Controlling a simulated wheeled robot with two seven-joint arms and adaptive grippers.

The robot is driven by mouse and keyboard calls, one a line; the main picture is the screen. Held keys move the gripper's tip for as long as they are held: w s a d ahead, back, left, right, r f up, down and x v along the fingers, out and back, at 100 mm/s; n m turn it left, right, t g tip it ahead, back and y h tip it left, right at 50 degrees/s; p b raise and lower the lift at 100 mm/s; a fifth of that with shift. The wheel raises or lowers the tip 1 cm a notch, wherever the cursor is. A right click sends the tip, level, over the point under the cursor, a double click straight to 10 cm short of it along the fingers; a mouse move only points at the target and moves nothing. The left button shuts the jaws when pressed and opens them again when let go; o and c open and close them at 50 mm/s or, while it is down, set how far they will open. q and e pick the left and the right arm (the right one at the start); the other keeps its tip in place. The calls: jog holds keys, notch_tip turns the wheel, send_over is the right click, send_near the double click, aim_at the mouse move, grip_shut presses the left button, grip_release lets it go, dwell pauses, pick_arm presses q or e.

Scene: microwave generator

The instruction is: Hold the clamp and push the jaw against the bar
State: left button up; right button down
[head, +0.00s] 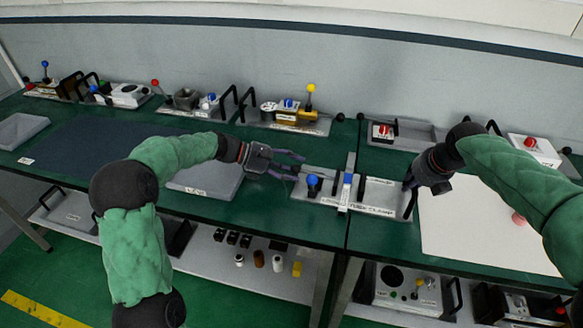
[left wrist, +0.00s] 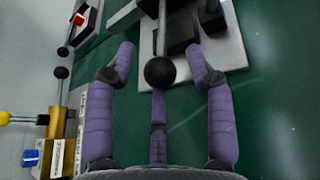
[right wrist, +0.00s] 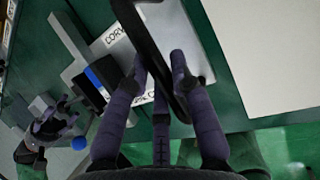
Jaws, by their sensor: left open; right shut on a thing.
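The clamp is a grey plate unit at the centre of the bench, with a label strip (head: 370,209) along its front. A blue-topped upright piece (head: 347,180) stands mid-unit, and a blue ball knob (head: 313,181) sits at its left. My left gripper (head: 298,164) is open at the unit's left end. In the left wrist view a black ball (left wrist: 160,72) on a metal rod lies between its spread fingers. My right gripper (head: 413,187) is shut on a black handle (right wrist: 143,38) at the unit's right end. Its fingers partly hide the unit in the right wrist view.
A white board (head: 480,235) lies right of the clamp. A dark mat (head: 95,150) covers the left bench. Several devices with coloured knobs, such as a yellow-knobbed one (head: 309,113), line the back. A lower shelf (head: 215,258) holds small items.

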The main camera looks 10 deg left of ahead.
jog(key=shift+s+a+f, duration=0.1)
jog(key=shift+f, duration=0.3)
pick_arm(q)
grip_shut()
jog(key=shift+d, duration=1.85)
grip_release()
jog(key=shift+a, duration=0.15)
jog(key=v, duration=1.2)
jog(key=shift+r, duration=0.1)
